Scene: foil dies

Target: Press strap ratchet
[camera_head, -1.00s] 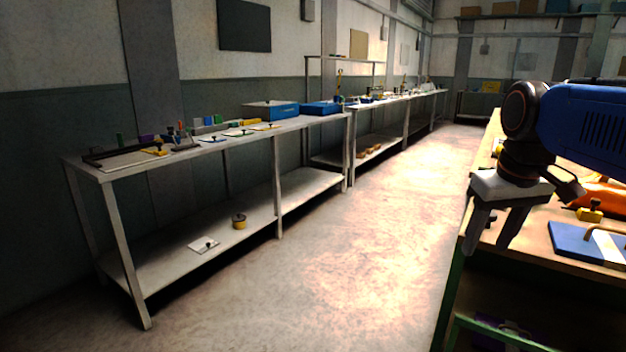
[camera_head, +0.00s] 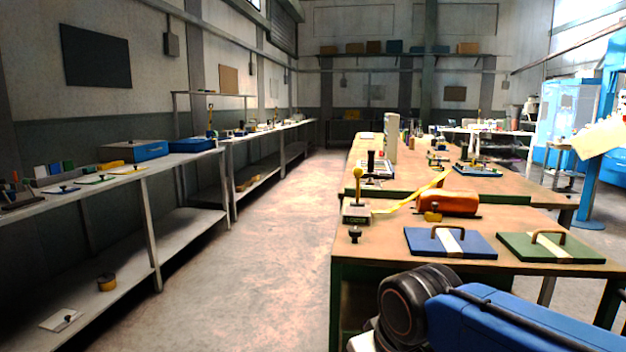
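On the near wooden bench lies an orange roll (camera_head: 447,203) with a yellow strap (camera_head: 412,194) running to it. At the strap's left end is a small pale block (camera_head: 356,213) with an upright yellow-knobbed lever (camera_head: 358,183); this looks like the ratchet. A small yellow piece (camera_head: 433,213) sits in front of the roll. My blue arm comes in at the lower right, in front of the bench. My gripper's fingers are below the picture's edge; only a pale bit of the wrist end shows.
A blue plate (camera_head: 450,243) and a green plate (camera_head: 550,248), both with handles, lie on the bench's front part. A small black knob (camera_head: 355,235) stands at its left edge. A long shelf table (camera_head: 150,172) runs along the left wall. The aisle floor (camera_head: 270,240) between is clear.

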